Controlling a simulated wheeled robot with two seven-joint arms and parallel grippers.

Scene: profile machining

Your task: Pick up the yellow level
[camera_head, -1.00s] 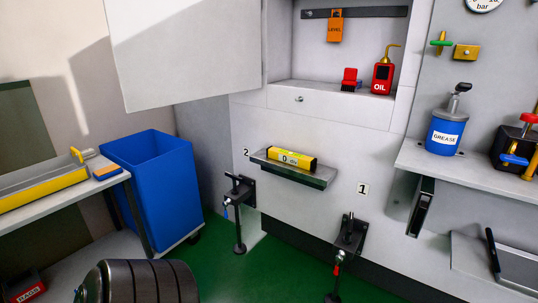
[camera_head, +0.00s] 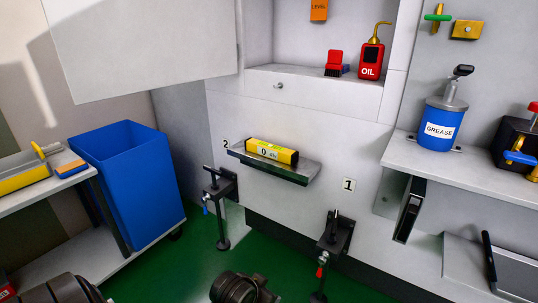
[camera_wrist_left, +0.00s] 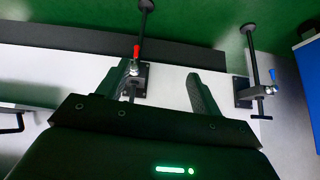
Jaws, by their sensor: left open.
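The yellow level (camera_head: 272,152) with black markings lies on a small grey wall shelf (camera_head: 300,172), near the middle of the head view. Nothing is touching it except the shelf. My left gripper (camera_wrist_left: 155,76) shows in the left wrist view with its two dark fingers apart and nothing between them. That view shows the floor, the wall base and clamps, but not the level. In the head view only dark parts of my arm show at the bottom, well below the shelf; the fingers cannot be made out there.
Two black clamps (camera_head: 220,190) (camera_head: 335,232) stick out from the wall below the shelf. A blue bin (camera_head: 135,185) and a workbench stand at left. An open cabinet door (camera_head: 140,50) hangs upper left. A bench with a grease can (camera_head: 441,128) is at right.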

